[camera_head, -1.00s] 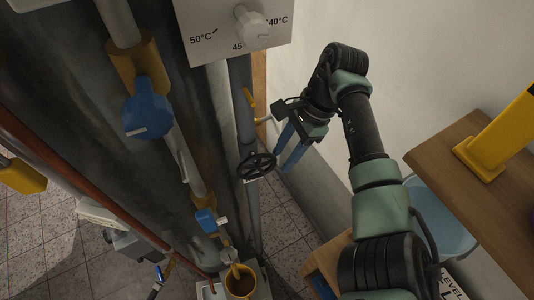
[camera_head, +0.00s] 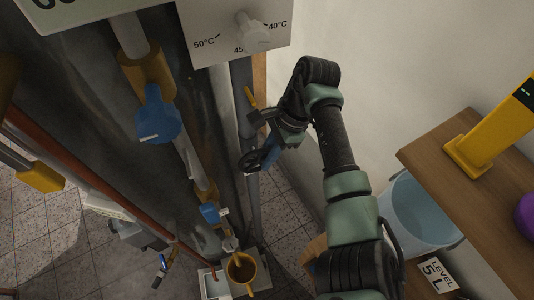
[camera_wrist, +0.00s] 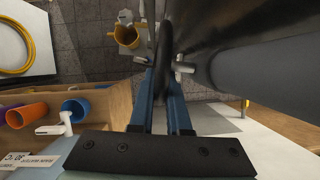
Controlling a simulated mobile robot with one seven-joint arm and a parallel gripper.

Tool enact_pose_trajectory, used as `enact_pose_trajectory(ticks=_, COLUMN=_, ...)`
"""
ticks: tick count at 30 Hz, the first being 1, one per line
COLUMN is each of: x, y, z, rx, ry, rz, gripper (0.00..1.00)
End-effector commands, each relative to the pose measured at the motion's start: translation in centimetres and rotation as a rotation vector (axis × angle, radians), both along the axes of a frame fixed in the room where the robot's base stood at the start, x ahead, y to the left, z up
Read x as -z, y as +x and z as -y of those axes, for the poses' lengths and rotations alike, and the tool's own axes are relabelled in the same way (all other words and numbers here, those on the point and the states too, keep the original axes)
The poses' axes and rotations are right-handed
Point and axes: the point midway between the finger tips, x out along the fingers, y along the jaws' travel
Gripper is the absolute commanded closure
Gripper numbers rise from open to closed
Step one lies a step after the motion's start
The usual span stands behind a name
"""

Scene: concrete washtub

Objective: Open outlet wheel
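The black outlet wheel (camera_head: 251,161) is mounted on the vertical grey pipe (camera_head: 244,88) at the middle of the head view. My gripper (camera_head: 264,158) is at the wheel's right side, and its blue fingers overlap the wheel there. In the wrist view the dark wheel (camera_wrist: 164,46) shows nearly edge-on, with its near rim between the two blue fingertips (camera_wrist: 161,88). A gap shows between the fingers, so the gripper looks open around the rim. Whether either finger touches the rim cannot be told.
A yellow cup (camera_head: 241,268) stands below. A wooden shelf (camera_head: 455,140) and a light blue bucket (camera_head: 415,212) are at right.

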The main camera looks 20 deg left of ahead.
Motion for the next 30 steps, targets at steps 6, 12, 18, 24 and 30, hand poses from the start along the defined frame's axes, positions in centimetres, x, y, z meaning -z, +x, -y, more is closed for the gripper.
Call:
enact_pose_trajectory(ticks=6, x=-0.01, y=0.00, z=0.05, rx=-0.001, ry=-0.001, rz=-0.001, gripper=1.00)
enact_pose_trajectory(ticks=12, x=-0.31, y=0.07, z=0.14, rx=-0.001, ry=-0.046, rz=0.041, gripper=1.00)
enact_pose_trajectory(ticks=18, x=-0.36, y=0.00, z=0.12, rx=0.001, ry=-0.098, rz=0.090, gripper=1.00)
enact_pose_trajectory(ticks=24, x=-0.33, y=0.00, z=0.09, rx=0.002, ry=-0.101, rz=0.093, gripper=1.00)
enact_pose_trajectory(ticks=30, x=-0.33, y=0.00, z=0.09, rx=0.002, ry=-0.100, rz=0.092, gripper=0.67)
